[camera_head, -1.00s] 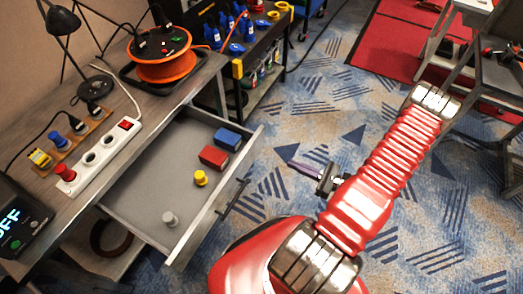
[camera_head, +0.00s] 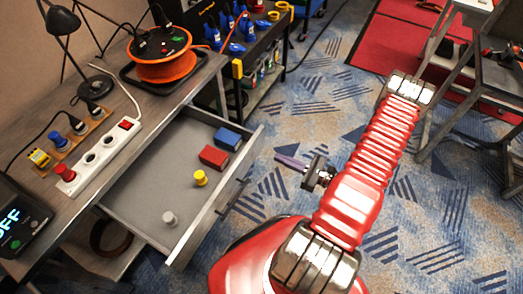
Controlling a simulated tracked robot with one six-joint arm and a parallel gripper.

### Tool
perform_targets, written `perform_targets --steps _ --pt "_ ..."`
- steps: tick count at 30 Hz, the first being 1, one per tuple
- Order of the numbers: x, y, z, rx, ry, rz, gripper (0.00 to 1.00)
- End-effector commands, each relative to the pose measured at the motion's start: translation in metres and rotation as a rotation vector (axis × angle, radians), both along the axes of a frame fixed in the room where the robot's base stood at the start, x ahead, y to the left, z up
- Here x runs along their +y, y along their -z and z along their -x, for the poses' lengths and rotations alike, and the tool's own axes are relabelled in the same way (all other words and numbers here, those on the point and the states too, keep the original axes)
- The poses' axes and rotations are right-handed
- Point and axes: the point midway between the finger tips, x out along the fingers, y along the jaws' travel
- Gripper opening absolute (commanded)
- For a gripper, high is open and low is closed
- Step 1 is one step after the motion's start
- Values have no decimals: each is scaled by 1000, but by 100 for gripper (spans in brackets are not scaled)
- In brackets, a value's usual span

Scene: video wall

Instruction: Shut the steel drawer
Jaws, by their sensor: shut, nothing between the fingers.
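The steel drawer (camera_head: 140,200) stands pulled out of the workbench, on the left of the head view. Its front carries a dark bar handle (camera_head: 233,196) facing right. A blue block (camera_head: 227,138), a red block (camera_head: 213,157), a yellow piece (camera_head: 200,178) and a grey piece (camera_head: 169,217) are in the drawer. My gripper (camera_head: 280,158) is shut and empty, with its purple fingers pointing left toward the drawer front. It is right of the handle and farther back, apart from the drawer.
The bench top (camera_head: 60,205) holds a power strip (camera_head: 100,160), an orange cable reel (camera_head: 163,62) and a lamp (camera_head: 62,20). A dark cart (camera_head: 245,70) with blue bottles stands beyond the drawer. A grey metal frame (camera_head: 455,90) is at right. Carpet between is clear.

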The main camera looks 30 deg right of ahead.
Motion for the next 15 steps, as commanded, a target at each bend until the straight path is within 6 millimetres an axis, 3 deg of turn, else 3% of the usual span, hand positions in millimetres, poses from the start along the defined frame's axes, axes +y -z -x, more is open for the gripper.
perform_targets --steps 15 --pt "30 0 -50 1 -3 -1 0"
